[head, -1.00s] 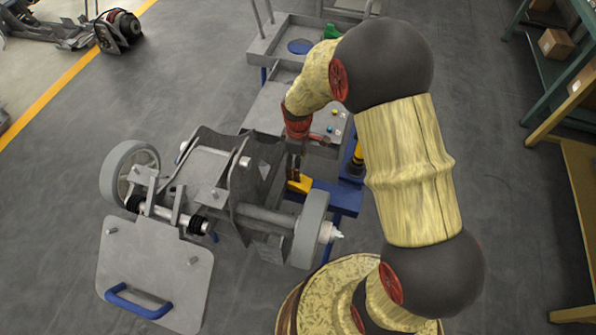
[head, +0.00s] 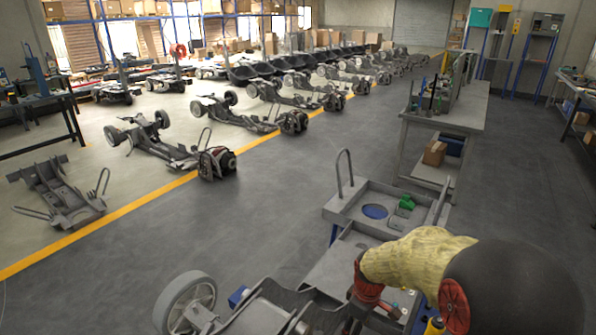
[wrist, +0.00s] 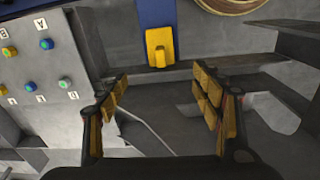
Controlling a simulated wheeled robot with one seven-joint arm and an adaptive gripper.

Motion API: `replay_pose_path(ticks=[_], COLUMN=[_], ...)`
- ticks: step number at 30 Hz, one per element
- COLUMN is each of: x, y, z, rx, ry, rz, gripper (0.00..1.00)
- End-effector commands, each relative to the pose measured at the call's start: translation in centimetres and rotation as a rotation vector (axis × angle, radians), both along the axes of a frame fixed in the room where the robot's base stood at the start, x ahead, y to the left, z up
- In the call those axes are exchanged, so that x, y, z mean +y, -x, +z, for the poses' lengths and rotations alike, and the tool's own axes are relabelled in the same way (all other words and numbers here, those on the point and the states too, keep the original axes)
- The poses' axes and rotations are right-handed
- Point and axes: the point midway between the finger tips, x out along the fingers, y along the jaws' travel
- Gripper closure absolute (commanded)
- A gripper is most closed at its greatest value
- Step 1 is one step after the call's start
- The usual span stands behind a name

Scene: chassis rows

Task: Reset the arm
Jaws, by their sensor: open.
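My gripper (wrist: 163,97) is open in the wrist view, with its two yellow-padded fingers apart and nothing between them. Beyond the fingertips is a yellow block or latch (wrist: 160,47) on a blue strip (wrist: 157,12). In the head view my arm bends in from the lower right, and its wrist points down beside the near chassis (head: 265,308). The fingers are below the frame edge there. The grey metal of the chassis shows close under and around the fingers in the wrist view.
A grey trolley (head: 340,215) with a blue disc (head: 375,211) and green part (head: 406,202) stands behind my arm. A panel with coloured buttons (wrist: 45,75) is left of the fingers. A workbench (head: 450,120) stands farther back. Chassis rows (head: 160,150) line the yellow floor line; open floor lies between.

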Motion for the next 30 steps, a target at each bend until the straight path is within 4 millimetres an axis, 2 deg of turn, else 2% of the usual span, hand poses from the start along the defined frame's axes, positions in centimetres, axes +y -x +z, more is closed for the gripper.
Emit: replay_pose_path(ticks=[1,6,9,15,19,24,30], x=[0.0,0.0,0.0,0.0,0.0,0.0,0.0], y=[0.3,3.4,6.0,12.3,16.4,20.1,21.5], z=[2.9,11.6,15.9,22.6,25.1,26.5,26.8], rx=[-0.036,-0.132,-0.189,-0.298,-0.359,-0.408,-0.424], ry=[-0.002,-0.023,-0.044,-0.106,-0.154,-0.206,-0.228], rz=[-0.041,-0.225,-0.335,-0.55,-0.68,-0.795,-0.843], gripper=[0.34,0.34,0.34,0.34,0.34,0.34,0.34])
